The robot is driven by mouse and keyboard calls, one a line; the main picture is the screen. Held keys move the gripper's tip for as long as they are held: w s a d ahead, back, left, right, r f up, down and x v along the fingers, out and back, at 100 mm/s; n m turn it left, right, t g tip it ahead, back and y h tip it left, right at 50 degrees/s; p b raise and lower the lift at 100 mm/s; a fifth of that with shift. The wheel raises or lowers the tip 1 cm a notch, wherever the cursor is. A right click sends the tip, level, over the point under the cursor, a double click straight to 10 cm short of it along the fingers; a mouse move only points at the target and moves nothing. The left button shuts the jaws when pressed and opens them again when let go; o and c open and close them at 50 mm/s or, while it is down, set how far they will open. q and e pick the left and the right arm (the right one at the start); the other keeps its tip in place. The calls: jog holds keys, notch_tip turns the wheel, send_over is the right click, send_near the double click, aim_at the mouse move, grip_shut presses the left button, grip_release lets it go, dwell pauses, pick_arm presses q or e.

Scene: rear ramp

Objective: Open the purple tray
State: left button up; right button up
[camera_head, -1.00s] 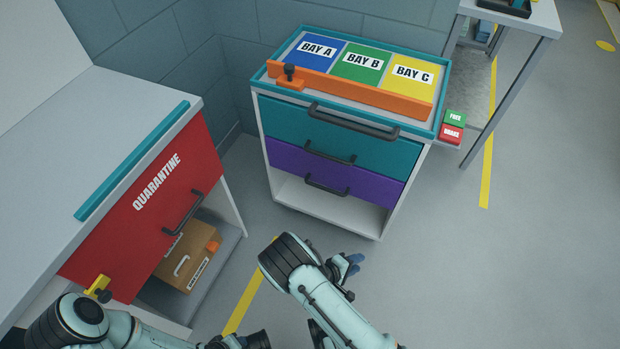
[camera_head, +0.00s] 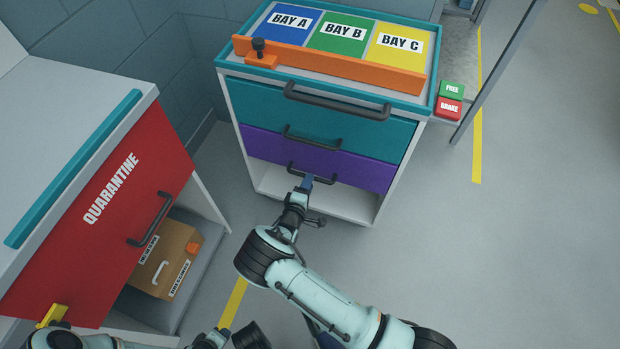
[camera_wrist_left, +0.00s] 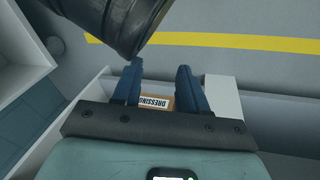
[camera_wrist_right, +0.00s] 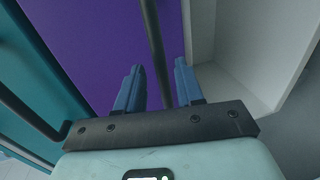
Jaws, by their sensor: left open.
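The purple tray (camera_head: 258,149) is the lower drawer of the cart, below a teal drawer (camera_head: 245,105). Its front looks flush with the cart. Its dark bar handle (camera_head: 325,181) is partly hidden by my right gripper (camera_head: 307,184). In the right wrist view the purple front (camera_wrist_right: 98,40) fills the upper middle, and the handle (camera_wrist_right: 154,45) runs between the fingers of my right gripper (camera_wrist_right: 158,85). Those fingers are apart, with gaps beside the bar. My left gripper (camera_wrist_left: 158,85) is open and empty, with a box labelled "DRESSING" (camera_wrist_left: 155,103) beyond its fingers.
The cart top holds blue, green and yellow bays behind an orange bar (camera_head: 340,68). Green FREE (camera_head: 452,89) and red BRAKE (camera_head: 449,108) buttons sit at its right. A red QUARANTINE cabinet front (camera_head: 115,215) stands left. An open white shelf space (camera_head: 350,205) lies below the purple tray.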

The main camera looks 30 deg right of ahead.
pick_arm(q)
jog(key=shift+s+a+f+g+b, duration=0.15)
jog(key=shift+s+f+g+b, duration=0.35)
jog(key=shift+s+f, duration=0.75)
pick_arm(e)
jog(key=shift+x, duration=1.9)
pick_arm(q)
jog(key=shift+r, duration=0.1)
